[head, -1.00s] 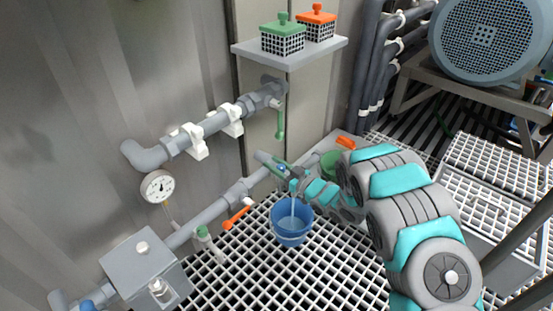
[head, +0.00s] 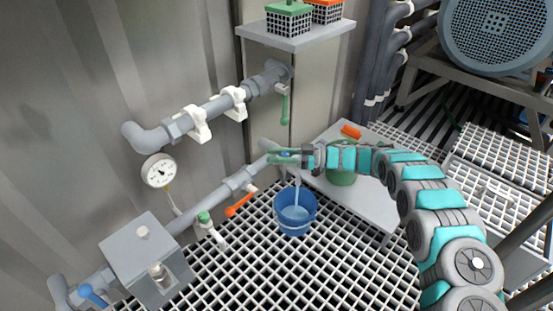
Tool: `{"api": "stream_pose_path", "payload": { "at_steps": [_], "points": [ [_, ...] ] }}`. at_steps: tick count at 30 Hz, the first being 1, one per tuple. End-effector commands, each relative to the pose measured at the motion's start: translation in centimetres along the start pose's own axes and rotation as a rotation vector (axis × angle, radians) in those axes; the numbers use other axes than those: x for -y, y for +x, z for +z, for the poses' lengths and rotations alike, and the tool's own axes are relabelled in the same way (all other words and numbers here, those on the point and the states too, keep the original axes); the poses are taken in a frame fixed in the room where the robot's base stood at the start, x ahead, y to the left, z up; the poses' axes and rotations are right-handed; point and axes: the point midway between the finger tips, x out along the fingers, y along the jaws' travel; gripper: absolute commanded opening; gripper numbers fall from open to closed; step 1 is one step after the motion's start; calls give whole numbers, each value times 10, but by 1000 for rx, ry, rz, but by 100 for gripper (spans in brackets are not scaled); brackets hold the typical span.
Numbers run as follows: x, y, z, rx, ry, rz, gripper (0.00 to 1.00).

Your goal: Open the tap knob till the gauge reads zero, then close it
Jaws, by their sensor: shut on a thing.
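The round white gauge (head: 159,170) hangs on the left wall below the pipe elbow; its needle is too small to read surely. My gripper (head: 284,157) reaches in from the right at the end of the lower pipe. It is shut on what looks like the tap knob, mostly hidden between the fingers, with a bit of blue showing. A pale stream of water (head: 297,186) falls from just below the gripper into the blue bucket (head: 295,225) on the grating.
An orange lever (head: 240,203) and a green-capped valve (head: 204,217) sit along the lower pipe. A green lever (head: 284,108) hangs from the upper pipe. A grey bench (head: 375,208) with a green container (head: 341,177) lies under my arm. A grey box (head: 146,259) stands front left.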

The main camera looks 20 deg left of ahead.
Motion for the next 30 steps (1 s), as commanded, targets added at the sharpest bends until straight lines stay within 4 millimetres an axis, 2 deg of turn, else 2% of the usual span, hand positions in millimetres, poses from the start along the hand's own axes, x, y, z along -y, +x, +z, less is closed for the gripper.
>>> {"api": "stream_pose_path", "payload": {
  "at_steps": [12,30],
  "points": [
    [5,2,0,-2,-3,-164,0],
    [7,1,-2,-4,-1,-216,0]
  ]
}}
